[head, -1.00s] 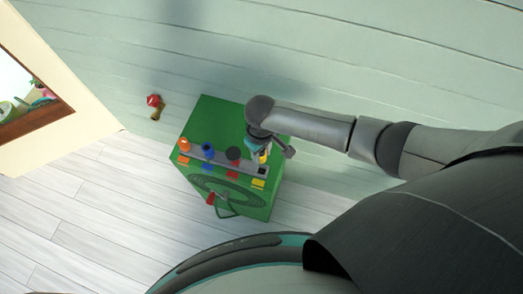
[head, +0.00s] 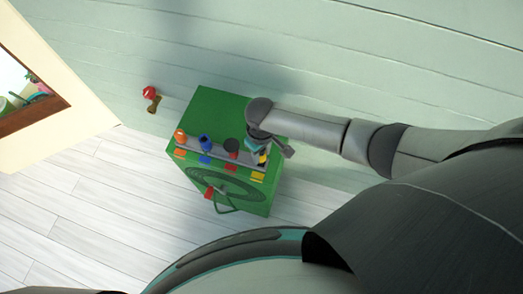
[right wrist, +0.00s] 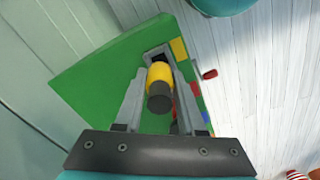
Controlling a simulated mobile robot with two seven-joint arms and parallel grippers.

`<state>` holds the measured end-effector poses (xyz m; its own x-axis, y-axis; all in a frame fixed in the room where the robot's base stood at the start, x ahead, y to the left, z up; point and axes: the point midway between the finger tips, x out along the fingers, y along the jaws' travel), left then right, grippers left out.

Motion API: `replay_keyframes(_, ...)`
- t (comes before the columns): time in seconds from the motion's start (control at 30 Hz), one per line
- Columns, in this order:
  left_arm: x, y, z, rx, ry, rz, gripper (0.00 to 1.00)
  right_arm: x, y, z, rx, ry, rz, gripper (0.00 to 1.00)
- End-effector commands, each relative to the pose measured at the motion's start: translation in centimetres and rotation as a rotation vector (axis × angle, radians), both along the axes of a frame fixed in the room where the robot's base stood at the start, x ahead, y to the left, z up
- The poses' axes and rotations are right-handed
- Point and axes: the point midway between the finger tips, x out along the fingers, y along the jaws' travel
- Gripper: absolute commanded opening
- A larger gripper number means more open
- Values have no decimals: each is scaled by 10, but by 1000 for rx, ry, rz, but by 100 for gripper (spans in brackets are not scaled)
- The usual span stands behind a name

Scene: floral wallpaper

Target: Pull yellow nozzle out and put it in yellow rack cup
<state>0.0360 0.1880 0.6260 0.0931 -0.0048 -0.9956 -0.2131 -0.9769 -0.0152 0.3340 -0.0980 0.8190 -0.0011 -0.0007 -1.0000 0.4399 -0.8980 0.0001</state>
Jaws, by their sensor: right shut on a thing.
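My right gripper (head: 264,152) is at the right end of a green box with a grey rack strip (head: 190,152). In the right wrist view (right wrist: 158,90) its fingers are closed on the yellow nozzle (right wrist: 161,74), which has a dark end facing the camera. The yellow rack cup, a dark square opening (right wrist: 154,52) beside a yellow tag (right wrist: 179,49), shows just beyond the nozzle. Whether the nozzle's far end is inside the opening I cannot tell. In the head view the yellow tag (head: 257,177) is on the box front. My left gripper is not visible.
Orange (head: 180,135), blue (head: 206,142) and black (head: 232,146) nozzles stand along the rack. A red and brass fixture (head: 150,93) is by the wall. Floor to the left is clear.

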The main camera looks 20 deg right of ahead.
Motion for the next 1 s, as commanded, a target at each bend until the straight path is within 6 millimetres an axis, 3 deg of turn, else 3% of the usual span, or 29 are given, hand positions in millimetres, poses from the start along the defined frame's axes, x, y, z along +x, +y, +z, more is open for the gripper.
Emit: replay_keyframes(1.0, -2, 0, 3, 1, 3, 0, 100, 0, 0, -3, 1, 0, 0, 0)
